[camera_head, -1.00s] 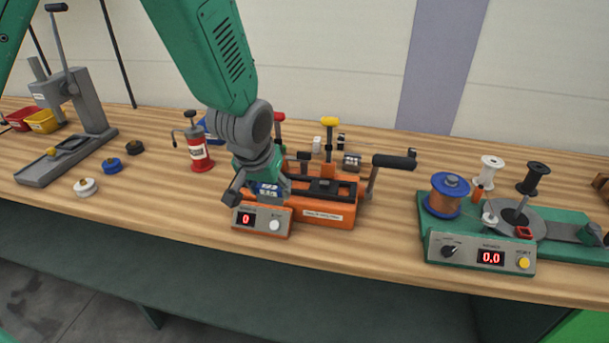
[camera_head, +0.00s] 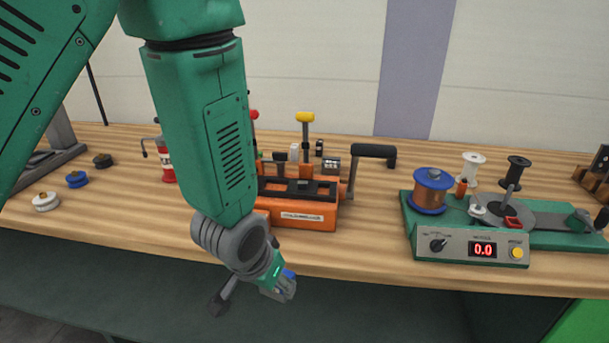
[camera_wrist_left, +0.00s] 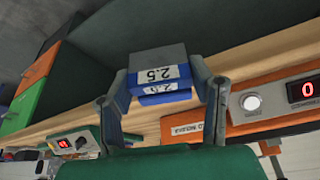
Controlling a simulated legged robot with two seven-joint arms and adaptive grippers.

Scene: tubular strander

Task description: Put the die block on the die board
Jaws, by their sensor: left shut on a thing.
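The die block (camera_wrist_left: 158,66) is a small grey and blue block with white labels reading 2.5. In the left wrist view my left gripper (camera_wrist_left: 163,78) is shut on it, one finger on each side. In the head view my left gripper (camera_head: 252,290) hangs in front of the bench's front edge, below and in front of the orange machine. The block shows there as a small blue and grey piece (camera_head: 286,280). I cannot clearly make out the die board. My right gripper is not in view.
The orange machine (camera_head: 305,219) with levers and a crank stands on the wooden bench (camera_head: 365,240), partly hidden by my arm. A green spooling machine (camera_head: 470,246) reading 0.0 stands to the right. Several small spools lie at left. A dark rack (camera_head: 597,178) is cut off at the right edge.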

